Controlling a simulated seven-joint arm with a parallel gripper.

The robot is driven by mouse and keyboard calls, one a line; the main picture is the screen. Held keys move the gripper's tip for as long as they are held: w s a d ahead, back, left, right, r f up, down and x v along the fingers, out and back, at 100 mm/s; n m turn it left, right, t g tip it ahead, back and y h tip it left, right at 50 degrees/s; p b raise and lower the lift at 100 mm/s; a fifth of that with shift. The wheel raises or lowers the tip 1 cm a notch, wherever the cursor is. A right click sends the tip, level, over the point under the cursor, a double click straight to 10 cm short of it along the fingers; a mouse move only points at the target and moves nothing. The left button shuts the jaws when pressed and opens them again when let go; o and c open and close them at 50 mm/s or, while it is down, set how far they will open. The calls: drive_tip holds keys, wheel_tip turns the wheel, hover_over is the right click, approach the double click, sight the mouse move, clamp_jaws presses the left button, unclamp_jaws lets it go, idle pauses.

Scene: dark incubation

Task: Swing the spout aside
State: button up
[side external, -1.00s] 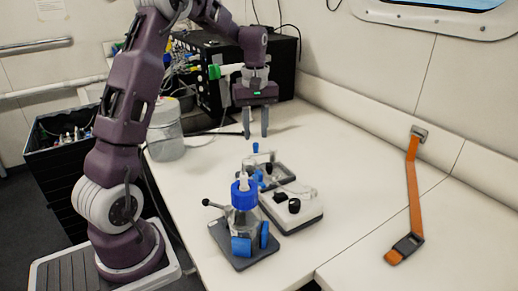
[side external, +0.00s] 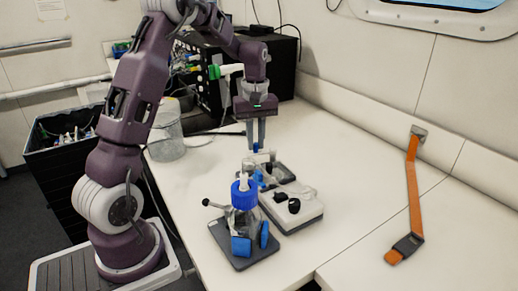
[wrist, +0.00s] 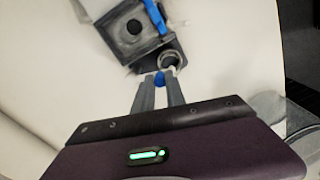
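A small device with a blue-tipped upright piece (side external: 257,148) stands on a dark base on the bench, behind the white box. I cannot tell clearly which part of it is the spout. My gripper (side external: 256,144) points straight down just above this blue tip, with a gap between its fingers. In the wrist view my fingertips (wrist: 159,80) flank the blue tip (wrist: 159,77); whether they touch it I cannot tell. A round grey ring (wrist: 168,61) and a dark square base (wrist: 118,50) with a blue strip lie just beyond.
A clear jar (side external: 166,140) is at left. An orange strap (side external: 414,195) lies right. The bench between is clear.

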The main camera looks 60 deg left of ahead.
drive_tip(key=shift+c, duration=0.2)
drive_tip(key=shift+w+a+m, duration=0.15)
drive_tip(key=shift+a+m, duration=0.15)
drive_tip(key=shift+m, duration=0.4)
drive_tip(key=shift+w+a+m, duration=0.1)
drive_tip(key=shift+a+m, duration=0.15)
drive_tip(key=shift+m, duration=0.45)
drive_tip(key=shift+w+a+m, duration=0.2)
drive_tip(key=shift+a+m, duration=0.05)
drive_tip(key=shift+m, duration=0.4)
drive_tip(key=shift+w+a+m, duration=0.2)
drive_tip(key=shift+a+m, duration=0.05)
drive_tip(key=shift+m, duration=0.4)
